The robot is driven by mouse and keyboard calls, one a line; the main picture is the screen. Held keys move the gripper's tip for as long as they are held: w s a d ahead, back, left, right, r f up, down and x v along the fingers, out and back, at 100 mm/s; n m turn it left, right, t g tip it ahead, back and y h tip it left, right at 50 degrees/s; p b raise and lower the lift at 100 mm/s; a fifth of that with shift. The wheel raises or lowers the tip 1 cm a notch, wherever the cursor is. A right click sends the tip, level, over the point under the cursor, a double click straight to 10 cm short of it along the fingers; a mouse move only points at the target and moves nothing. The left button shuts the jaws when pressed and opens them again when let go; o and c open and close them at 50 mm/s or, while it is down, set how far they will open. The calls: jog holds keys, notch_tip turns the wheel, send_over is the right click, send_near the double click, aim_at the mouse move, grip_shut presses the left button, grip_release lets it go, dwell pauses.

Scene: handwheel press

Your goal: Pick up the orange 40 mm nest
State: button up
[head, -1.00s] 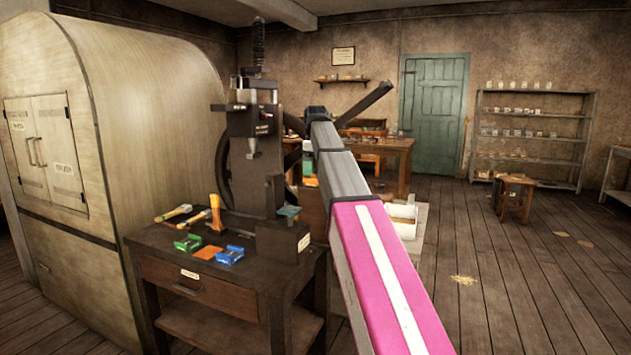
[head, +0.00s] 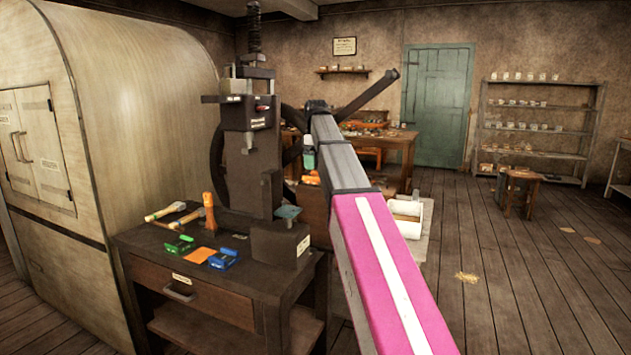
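The orange nest (head: 199,255) appears as a small flat orange piece on the dark wooden press table, in the head view left of centre. It lies between a green piece (head: 180,244) and a blue piece (head: 224,260). Its size marking is too small to read. My pink and grey arm (head: 385,265) stretches up from the lower right, to the right of the table. I cannot make out my gripper or its fingers. Nothing covers the orange nest.
The dark press (head: 250,145) stands at the table's back. Wooden-handled tools (head: 165,211) and an upright orange-brown handle (head: 210,210) lie behind the pieces. A dark block (head: 280,243) is at the table's right. A large rounded cabinet (head: 130,120) stands left. Floor at right is mostly open.

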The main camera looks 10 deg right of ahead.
aim_at(315, 173)
jog(key=f, duration=0.5)
jog(key=shift+s+a, duration=0.15)
jog(key=shift+s, duration=0.05)
jog(key=shift+c, duration=0.3)
jog(key=c, duration=1)
